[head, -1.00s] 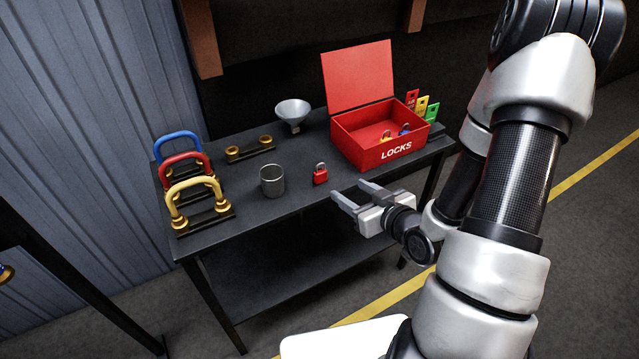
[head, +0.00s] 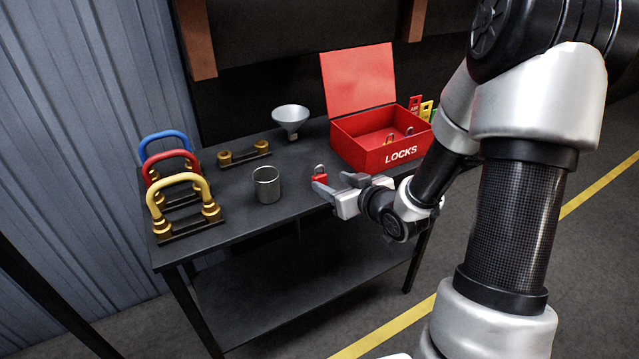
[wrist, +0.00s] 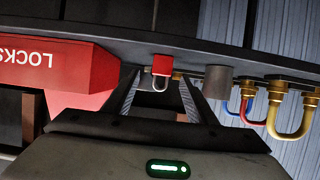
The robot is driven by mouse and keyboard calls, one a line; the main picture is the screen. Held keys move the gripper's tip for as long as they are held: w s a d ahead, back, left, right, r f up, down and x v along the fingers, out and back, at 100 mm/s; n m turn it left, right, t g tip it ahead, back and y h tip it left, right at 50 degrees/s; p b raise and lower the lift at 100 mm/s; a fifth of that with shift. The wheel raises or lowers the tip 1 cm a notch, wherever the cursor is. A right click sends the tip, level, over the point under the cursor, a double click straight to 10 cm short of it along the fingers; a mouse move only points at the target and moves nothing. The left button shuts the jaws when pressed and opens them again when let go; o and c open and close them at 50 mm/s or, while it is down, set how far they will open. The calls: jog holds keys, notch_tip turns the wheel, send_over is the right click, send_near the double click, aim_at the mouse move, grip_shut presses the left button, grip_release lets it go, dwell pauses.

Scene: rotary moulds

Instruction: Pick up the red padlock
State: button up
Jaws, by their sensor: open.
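The red padlock (head: 320,175) stands on the dark table near its front edge, between the metal cup and the red box. In the head view, my gripper (head: 337,184) is at the table's front edge, close in front of the padlock, and one finger hides part of it. In the wrist view, which is upside down, the padlock (wrist: 161,67) appears beyond and between the two spread fingers (wrist: 160,92). My gripper is open and empty. I cannot tell whether a finger touches the padlock.
A metal cup (head: 267,184) stands left of the padlock. The open red LOCKS box (head: 365,157) is behind and right. A funnel (head: 290,117) and a brass-ended bracket (head: 245,154) stand farther back. Blue, red and yellow handles (head: 178,184) line the left end.

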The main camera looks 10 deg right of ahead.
aim_at(321, 178)
jog(key=b+x, duration=0.1)
jog(key=x, duration=0.4)
jog(key=shift+a, duration=0.2)
jog(key=c, duration=1.3)
